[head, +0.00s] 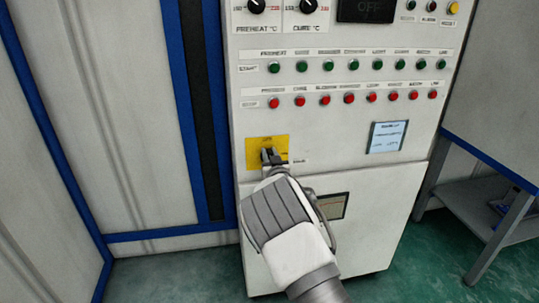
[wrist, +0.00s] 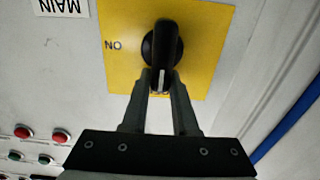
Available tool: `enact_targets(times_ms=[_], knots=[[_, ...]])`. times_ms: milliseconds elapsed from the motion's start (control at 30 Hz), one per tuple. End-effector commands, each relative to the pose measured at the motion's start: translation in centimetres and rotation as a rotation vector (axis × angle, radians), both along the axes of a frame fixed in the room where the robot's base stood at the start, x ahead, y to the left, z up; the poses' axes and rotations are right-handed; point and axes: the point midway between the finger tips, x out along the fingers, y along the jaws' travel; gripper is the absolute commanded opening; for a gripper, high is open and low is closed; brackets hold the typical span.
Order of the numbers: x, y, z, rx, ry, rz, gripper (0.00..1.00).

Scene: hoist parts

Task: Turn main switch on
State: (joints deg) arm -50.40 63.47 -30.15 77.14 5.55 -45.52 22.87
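The main switch is a black rotary handle (wrist: 163,45) on a yellow plate (wrist: 118,65). In the wrist view the handle stands upright, with a pale mark at its lower end. The letters "NO" show left of it, reading as ON upside down; lettering below is mostly covered. My gripper (wrist: 161,82) has its two fingers close together on either side of the handle's lower end, and they appear to touch it. In the head view the yellow plate (head: 254,150) is low on the white panel, and my gripper (head: 272,160) partly hides the switch.
Green buttons (head: 328,66) and red buttons (head: 325,99) run in rows above the switch. A small screen (head: 388,137) is to the right. Dials (head: 307,5) sit at the top. A grey table (head: 490,200) stands at the right; blue-edged wall panels are at the left.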

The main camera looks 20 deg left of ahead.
Motion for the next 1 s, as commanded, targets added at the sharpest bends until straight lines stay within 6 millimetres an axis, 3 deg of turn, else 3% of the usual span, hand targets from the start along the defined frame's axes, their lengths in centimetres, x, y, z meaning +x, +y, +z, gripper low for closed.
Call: enact_targets(times_ms=[67,567,1000], knots=[[0.0,0.0,-0.2,-0.003,0.004,-0.001,0.00],[0.0,-0.2,-0.6,0.045,0.036,-0.002,0.00],[0.5,-1.1,-1.4,0.335,0.216,-0.002,0.00]])
